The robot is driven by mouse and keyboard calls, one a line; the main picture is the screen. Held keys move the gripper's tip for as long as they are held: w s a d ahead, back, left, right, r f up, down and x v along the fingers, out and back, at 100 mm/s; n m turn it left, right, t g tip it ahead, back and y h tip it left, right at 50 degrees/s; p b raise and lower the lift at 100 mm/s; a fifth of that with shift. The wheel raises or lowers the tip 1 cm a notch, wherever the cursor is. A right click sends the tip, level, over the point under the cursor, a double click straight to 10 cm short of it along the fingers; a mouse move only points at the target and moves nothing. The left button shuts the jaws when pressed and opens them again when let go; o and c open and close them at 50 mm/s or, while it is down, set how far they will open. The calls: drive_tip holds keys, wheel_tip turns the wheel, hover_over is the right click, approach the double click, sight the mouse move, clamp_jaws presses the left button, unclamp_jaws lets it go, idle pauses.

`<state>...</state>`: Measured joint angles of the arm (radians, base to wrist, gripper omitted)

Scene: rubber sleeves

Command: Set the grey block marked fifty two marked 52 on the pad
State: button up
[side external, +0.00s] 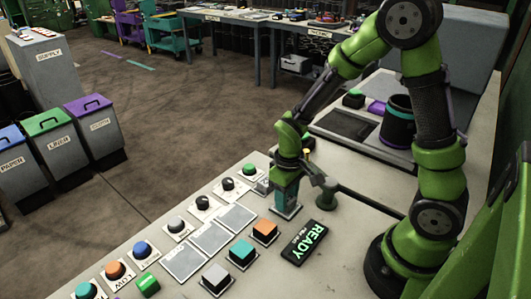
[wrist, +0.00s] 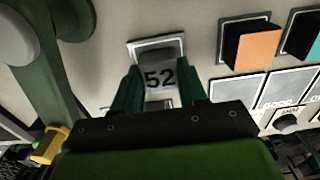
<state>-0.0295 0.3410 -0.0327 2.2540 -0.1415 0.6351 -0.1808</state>
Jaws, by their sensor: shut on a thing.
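The grey block marked 52 (wrist: 160,78) is between the two dark green fingers of my gripper (wrist: 159,95) in the wrist view, with its number facing the camera. My gripper is shut on it. A white-rimmed square pad (wrist: 137,47) shows behind and around the block, partly hidden by it and the fingers. In the side view my gripper (side external: 287,197) points down at the pad (side external: 287,213), whose rim shows at the fingertips. The block itself is hard to make out there. I cannot tell whether it touches the pad.
An orange block (side external: 264,230), a teal block (side external: 242,252) and a pale block (side external: 215,276) sit in a row nearby. Flat grey panels (side external: 210,237) and several knobs lie beyond. A green post (side external: 326,190) stands close to my gripper's right. A READY sign (side external: 304,243) lies in front.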

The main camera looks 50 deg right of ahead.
drive_tip(key=o, duration=1.1)
drive_tip(key=shift+f, duration=0.1)
wheel_tip(320, 180, up, 12)
drive_tip(key=r, duration=0.1)
drive_tip(key=shift+s+a+r+m+t+y, duration=0.35)
drive_tip(key=shift+s+a+r+m+t, duration=0.25)
drive_tip(key=shift+s+r+t, duration=0.85)
drive_tip(key=shift+s+a+r+m+t+y, duration=0.4)
drive_tip(key=shift+s+r+m+t, duration=0.55)
drive_tip(key=shift+r, duration=0.9)
drive_tip(key=shift+s+a+r+m+t+y, duration=0.25)
drive_tip(key=shift+s+a+r+m+t, duration=0.3)
drive_tip(key=shift+s+r+t, duration=0.85)
drive_tip(key=shift+s+a+r, duration=0.1)
drive_tip(key=shift+s+r, duration=0.05)
drive_tip(key=shift+r, duration=0.1)
